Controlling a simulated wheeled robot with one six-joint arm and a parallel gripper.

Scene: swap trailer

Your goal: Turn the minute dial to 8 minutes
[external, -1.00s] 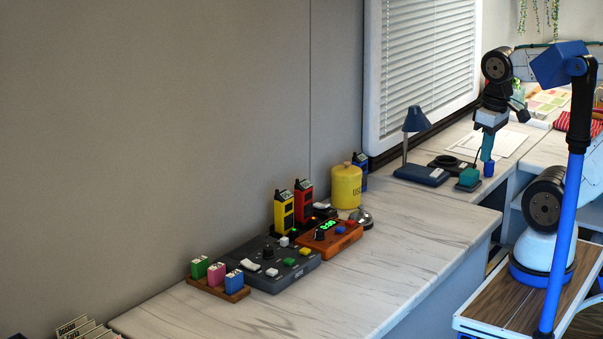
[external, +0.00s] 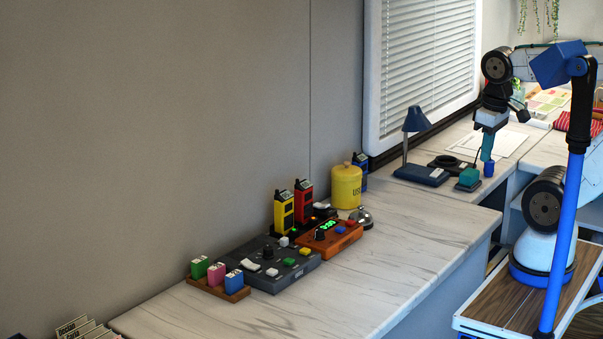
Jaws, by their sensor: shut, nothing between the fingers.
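An orange timer box (external: 333,246) with a green lit display (external: 327,225) sits on the marbled counter, behind and right of a dark grey control box. A black round knob (external: 320,235) stands on the timer's left side, with a red and a blue button beside it. The knob's marking and the exact digits are too small to read surely. My gripper (external: 487,157) is shut and empty. It points down at the far right end of the counter, well away from the timer, above a small blue cup-like thing (external: 489,170).
The grey control box (external: 297,272) has a knob, a switch and buttons. Yellow and red radios (external: 303,203) stand behind the timer; a yellow canister (external: 347,187) and bell (external: 362,217) are beyond. A blue lamp (external: 417,120) stands between timer and gripper.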

